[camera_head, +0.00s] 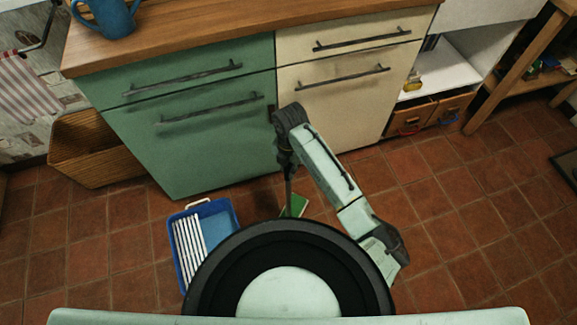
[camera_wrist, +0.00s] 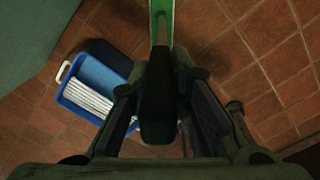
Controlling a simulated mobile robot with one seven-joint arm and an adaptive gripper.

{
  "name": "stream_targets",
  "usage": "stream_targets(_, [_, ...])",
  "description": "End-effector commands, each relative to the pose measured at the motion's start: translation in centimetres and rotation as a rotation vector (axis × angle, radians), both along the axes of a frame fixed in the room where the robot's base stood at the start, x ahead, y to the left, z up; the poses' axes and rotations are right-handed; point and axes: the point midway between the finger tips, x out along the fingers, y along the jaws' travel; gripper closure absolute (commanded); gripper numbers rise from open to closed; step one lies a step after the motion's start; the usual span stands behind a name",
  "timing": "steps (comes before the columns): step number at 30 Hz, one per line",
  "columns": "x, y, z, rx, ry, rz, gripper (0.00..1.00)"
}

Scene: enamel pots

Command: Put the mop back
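The mop has a green head (camera_head: 294,206) low over the floor in front of the cabinets; a gap under it cannot be told. Its dark thin handle rises nearly upright to my gripper (camera_head: 286,165). In the wrist view, the mop's thick black grip (camera_wrist: 158,105) lies between the two fingers of my gripper (camera_wrist: 162,78), which look closed on its sides. The pale pole and green head show beyond it at the top edge. A blue bucket (camera_head: 228,207) with a white ridged insert stands on the floor left of the mop; it also shows in the wrist view (camera_wrist: 103,60).
The green cabinet (camera_head: 190,140) and cream cabinet (camera_head: 345,105) stand close behind the mop and bucket. A wicker basket (camera_head: 95,150) is at the left. A white shelf unit (camera_head: 450,70) with wooden drawers is at the right. The tiled floor (camera_head: 470,220) at right is mostly free.

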Motion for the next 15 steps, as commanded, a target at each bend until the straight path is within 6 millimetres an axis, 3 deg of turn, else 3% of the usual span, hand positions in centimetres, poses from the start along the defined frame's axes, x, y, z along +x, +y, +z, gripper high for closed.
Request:
stream_targets(9, [-0.02,0.00,-0.02,0.000,0.001,0.000,0.62])
stream_targets(15, [-0.02,0.00,-0.01,0.000,0.001,0.000,0.62])
